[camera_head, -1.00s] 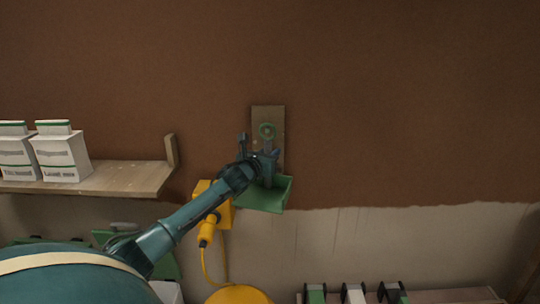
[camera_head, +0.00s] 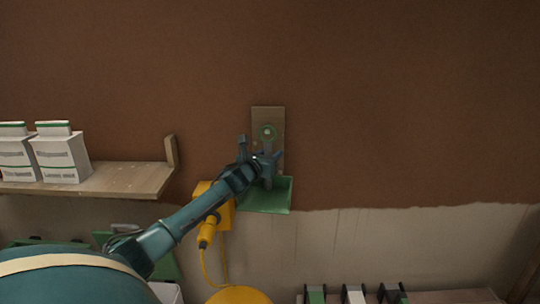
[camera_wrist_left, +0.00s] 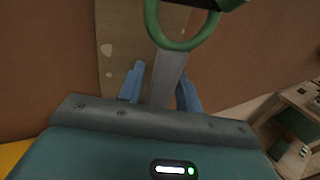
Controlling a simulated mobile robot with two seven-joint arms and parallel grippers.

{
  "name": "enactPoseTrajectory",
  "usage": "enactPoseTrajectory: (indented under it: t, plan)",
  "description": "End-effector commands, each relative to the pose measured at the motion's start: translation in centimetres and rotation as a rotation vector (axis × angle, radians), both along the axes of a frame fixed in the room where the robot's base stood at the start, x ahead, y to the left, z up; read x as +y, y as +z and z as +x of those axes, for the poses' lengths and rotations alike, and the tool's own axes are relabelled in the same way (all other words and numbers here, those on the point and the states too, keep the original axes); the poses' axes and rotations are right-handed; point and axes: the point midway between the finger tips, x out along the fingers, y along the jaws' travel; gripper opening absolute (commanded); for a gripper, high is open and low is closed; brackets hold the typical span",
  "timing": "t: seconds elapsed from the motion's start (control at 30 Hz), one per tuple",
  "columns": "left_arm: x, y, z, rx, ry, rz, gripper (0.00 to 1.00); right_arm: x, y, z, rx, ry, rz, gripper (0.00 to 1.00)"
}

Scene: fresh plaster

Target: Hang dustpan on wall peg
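My right gripper is out of view.
A wooden shelf (camera_head: 130,179) with white cartons (camera_head: 60,158) is at the left. A yellow box (camera_head: 222,215) with a yellow plug and cable is just below my left wrist. Several green and white items stand at the bottom. The wall at right is clear.

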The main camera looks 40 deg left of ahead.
Motion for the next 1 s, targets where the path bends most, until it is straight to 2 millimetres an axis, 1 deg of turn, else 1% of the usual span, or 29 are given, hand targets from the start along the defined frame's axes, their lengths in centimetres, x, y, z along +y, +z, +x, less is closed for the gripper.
enactPoseTrajectory:
  t: [0.03, 0.13, 0.57, 0.67, 0.77, 1.0]
  plan:
    - [0.0, 0.0, 0.0, 0.0, 0.0, 0.0, 0.39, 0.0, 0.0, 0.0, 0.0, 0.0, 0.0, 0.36]
    - [0.0, 0.0, 0.0, 0.0, 0.0, 0.0, 0.46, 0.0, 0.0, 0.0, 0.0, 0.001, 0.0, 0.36]
    - [0.1, -0.1, -0.3, 0.003, 0.004, 0.0, 0.46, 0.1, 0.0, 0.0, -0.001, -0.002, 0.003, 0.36]
    - [-0.1, -0.2, -1.1, 0.002, 0.001, 0.001, 0.46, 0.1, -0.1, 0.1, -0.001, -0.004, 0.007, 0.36]
    - [-0.6, -0.2, -2.4, 0.003, -0.001, 0.003, 0.46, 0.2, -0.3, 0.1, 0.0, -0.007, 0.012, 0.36]
    - [-1.6, -0.3, -6.2, 0.004, -0.004, 0.004, 0.46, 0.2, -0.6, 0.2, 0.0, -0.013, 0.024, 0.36]
